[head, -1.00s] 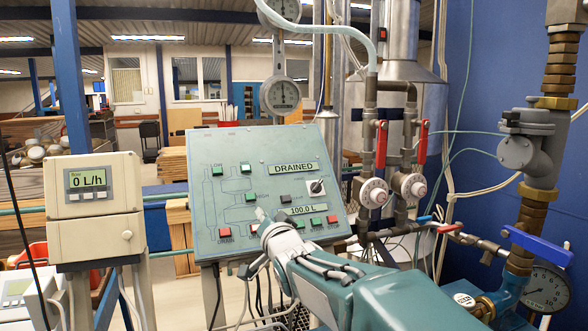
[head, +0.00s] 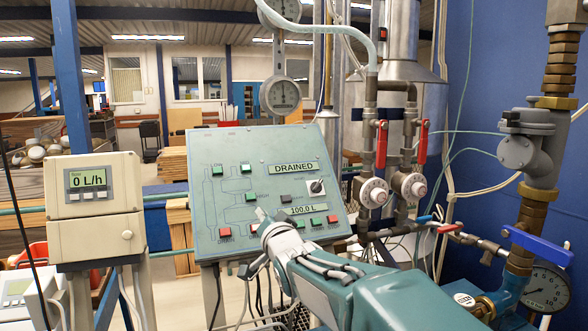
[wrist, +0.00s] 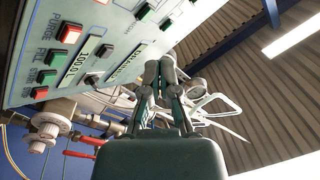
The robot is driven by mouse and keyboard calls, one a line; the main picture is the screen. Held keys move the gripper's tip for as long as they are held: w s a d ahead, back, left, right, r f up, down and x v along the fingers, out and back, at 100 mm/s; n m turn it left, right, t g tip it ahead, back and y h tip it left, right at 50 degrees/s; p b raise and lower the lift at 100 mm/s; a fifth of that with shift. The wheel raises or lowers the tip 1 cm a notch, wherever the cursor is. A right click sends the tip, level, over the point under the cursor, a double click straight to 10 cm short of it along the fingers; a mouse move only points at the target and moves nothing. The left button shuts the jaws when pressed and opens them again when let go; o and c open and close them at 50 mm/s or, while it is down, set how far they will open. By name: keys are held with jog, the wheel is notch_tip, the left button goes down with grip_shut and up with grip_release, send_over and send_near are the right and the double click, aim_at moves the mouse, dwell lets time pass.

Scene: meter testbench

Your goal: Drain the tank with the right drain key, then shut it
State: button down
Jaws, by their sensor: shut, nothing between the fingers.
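The sloped control panel (head: 205,205) stands ahead and carries several square red and green keys. A red key (head: 225,232) is at its lower left; green keys (head: 300,223) and another red key (head: 332,219) are at its lower right. One display (head: 293,168) reads DRAINED and another (head: 302,210) reads 100.0 L. My gripper (head: 264,214) is shut and empty, near the panel's lower middle, partly covering it. In the wrist view my gripper (wrist: 160,68) is beside the panel face; contact with a key cannot be told.
Pipes with red-handled valves (head: 381,145) rise right of the panel. A brown pipe with a blue lever (head: 538,245) and a gauge (head: 547,290) are at far right.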

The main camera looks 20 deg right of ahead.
jog(key=shift+s+r, duration=0.45)
jog(key=shift+s, duration=0.1)
jog(key=shift+f, duration=0.1)
jog(key=shift+w+f, duration=1.45)
jog(key=shift+w, duration=0.2)
jog(key=shift+w+f, duration=1.4)
jog(key=shift+w, duration=0.25)
jog(key=shift+w+f, duration=0.1)
jog(key=shift+w+f, duration=0.1)
jog(key=shift+w, duration=0.05)
jog(key=shift+w+f, duration=0.25)
jog(key=shift+w, duration=0.05)
jog(key=shift+s, duration=0.1)
jog(key=shift+s+r, duration=0.5)
